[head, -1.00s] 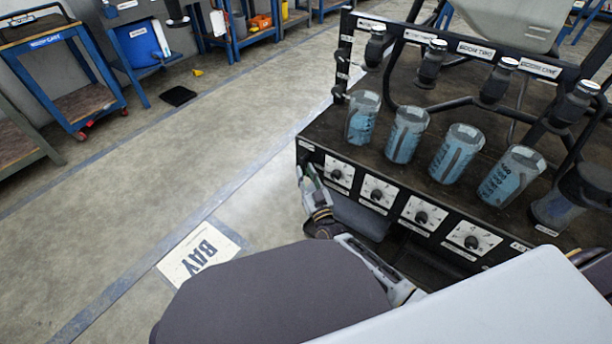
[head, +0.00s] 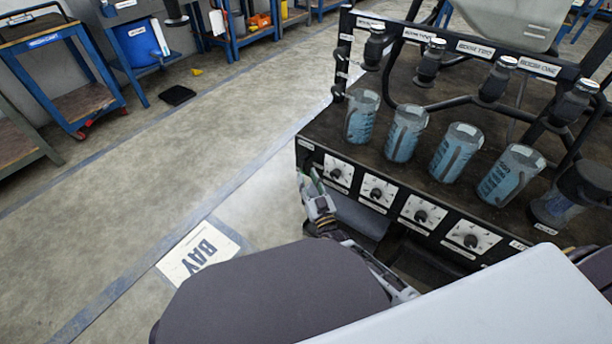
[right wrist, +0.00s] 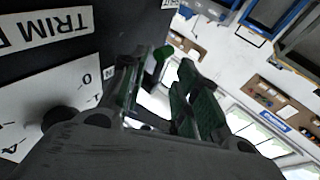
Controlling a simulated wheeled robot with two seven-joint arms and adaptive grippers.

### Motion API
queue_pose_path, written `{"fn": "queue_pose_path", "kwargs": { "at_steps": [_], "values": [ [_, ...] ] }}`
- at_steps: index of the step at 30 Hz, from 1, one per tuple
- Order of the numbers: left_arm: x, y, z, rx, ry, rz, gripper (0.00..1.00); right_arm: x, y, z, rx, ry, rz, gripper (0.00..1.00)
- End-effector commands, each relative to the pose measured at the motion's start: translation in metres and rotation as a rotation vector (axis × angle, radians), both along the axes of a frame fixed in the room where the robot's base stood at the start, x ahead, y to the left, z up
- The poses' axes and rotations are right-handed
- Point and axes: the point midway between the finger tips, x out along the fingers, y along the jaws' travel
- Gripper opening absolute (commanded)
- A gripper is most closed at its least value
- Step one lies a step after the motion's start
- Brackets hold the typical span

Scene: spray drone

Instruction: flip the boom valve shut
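The spray drone's dark frame carries a front panel with several dial plates (head: 421,214) and a top rail with several dark bottle-like fittings (head: 431,62) under white labels. Two labels seem to read boom one (head: 540,67) and boom two (head: 475,49). I cannot tell which part is the boom valve. My right gripper (head: 313,188) is at the panel's left end, beside the first dial. In the right wrist view its green-padded fingers (right wrist: 165,95) are apart. My left gripper is not in view.
Several blue-grey canisters (head: 407,132) stand on the drone's deck behind the dials. A dial knob (right wrist: 60,118) and a trim label (right wrist: 45,33) are close beside the right gripper. A bay sign (head: 198,252) lies on the open floor at left. Blue carts (head: 62,75) stand farther back.

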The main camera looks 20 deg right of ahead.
Motion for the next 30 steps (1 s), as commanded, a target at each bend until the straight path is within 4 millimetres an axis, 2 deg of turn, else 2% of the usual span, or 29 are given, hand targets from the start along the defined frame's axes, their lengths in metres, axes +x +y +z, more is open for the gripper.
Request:
{"fn": "queue_pose_path", "kwargs": {
  "at_steps": [21, 30],
  "values": [
    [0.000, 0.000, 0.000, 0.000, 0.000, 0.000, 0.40, -0.072, -0.005, -0.020, 0.000, 0.001, 0.000, 0.31],
    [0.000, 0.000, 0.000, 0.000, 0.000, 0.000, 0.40, -0.090, -0.007, -0.025, -0.001, 0.001, 0.000, 0.31]
  ]
}}
